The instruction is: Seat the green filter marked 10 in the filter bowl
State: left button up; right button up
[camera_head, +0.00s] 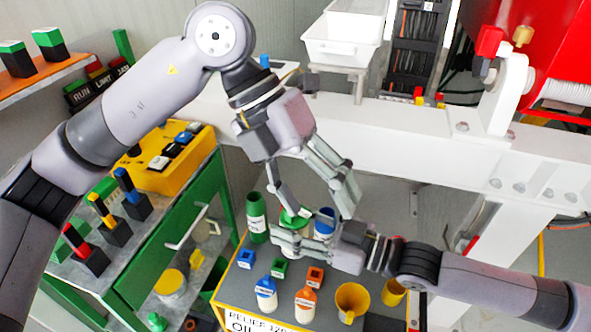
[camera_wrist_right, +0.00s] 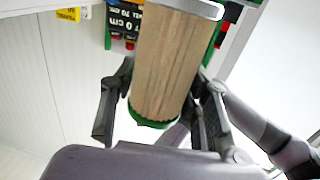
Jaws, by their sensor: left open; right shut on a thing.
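The filter (camera_wrist_right: 172,65) is a tan pleated cylinder with a green cap at one end and a silvery rim at the other. My right gripper (camera_wrist_right: 160,105) is shut around it near the green end. In the head view the filter's green top (camera_head: 292,217) shows between the fingers of my right gripper (camera_head: 287,236). My left gripper (camera_head: 318,207) is open and empty, its fingers pointing down just above and beside the green top. The number 10 is not readable. I cannot make out the filter bowl.
A green bottle (camera_head: 257,222) and a blue-topped container (camera_head: 324,222) stand near the grippers. Blue-capped (camera_head: 266,292) and orange-capped (camera_head: 305,302) white bottles and a yellow cup (camera_head: 352,301) stand in front. A white beam (camera_head: 420,145) runs behind; a green cabinet (camera_head: 165,235) is at left.

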aim_at(295, 223)
pick_arm(q)
jog(key=w+t+y, duration=0.1)
jog(key=w+a+f+t+y, duration=0.1)
jog(key=w+y, duration=0.1)
jog(key=w+t+y, duration=0.1)
jog(key=w+y, duration=0.1)
jog(key=shift+w+a+f, duration=0.1)
jog(key=shift+a+f, duration=0.05)
jog(key=shift+a, duration=0.15)
jog(key=shift+w+a+f+y, duration=0.1)
jog(key=shift+w+a+y, duration=0.2)
jog(key=shift+w, duration=0.15)
notch_tip(295, 223, down, 12)
jog(key=shift+r, duration=0.15)
jog(key=c, duration=1.2)
jog(key=shift+t, duration=0.3)
jog(key=shift+c, duration=1.3)
pick_arm(e)
jog(key=o, duration=1.3)
jog(key=shift+o, duration=0.2)
